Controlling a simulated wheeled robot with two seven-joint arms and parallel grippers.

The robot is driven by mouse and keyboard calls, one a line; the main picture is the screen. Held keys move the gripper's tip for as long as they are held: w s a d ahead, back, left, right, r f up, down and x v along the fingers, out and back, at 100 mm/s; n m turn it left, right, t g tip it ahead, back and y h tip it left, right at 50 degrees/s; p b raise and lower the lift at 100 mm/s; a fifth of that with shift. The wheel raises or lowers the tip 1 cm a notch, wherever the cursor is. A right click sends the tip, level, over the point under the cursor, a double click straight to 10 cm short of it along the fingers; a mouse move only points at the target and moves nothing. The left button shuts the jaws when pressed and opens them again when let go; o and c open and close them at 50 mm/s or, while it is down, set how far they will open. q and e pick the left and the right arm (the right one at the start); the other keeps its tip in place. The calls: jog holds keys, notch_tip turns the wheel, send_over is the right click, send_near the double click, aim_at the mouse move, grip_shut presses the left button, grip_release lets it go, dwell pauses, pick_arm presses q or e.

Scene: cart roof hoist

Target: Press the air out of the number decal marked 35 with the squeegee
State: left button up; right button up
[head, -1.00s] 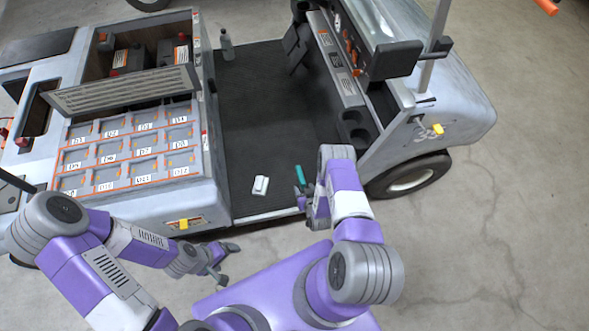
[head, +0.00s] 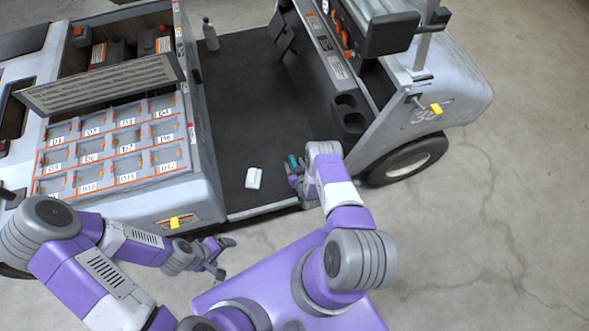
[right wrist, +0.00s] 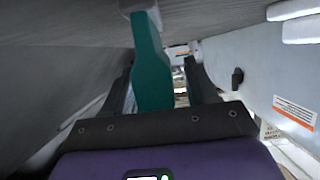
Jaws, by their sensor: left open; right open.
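The number decal (head: 428,116) is on the cart's grey front panel at the right, beside a yellow tab. Its number is faint and reads like 35. The teal squeegee (head: 292,160) is at the right side of the dark cart floor, partly hidden by my right gripper (head: 294,177). In the right wrist view the teal handle (right wrist: 151,70) stands between the open dark fingers, nearer the left one; I cannot tell whether they touch. My left gripper (head: 222,256) is open and empty, low in front of the cart's side.
A small white object (head: 253,178) lies on the cart floor (head: 245,110). A bottle (head: 210,34) stands at the back. A labelled compartment rack (head: 115,150) is at the left. The front wheel (head: 408,160) is below the decal; the concrete at the right is clear.

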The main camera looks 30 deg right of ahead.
jog(key=c, duration=1.1)
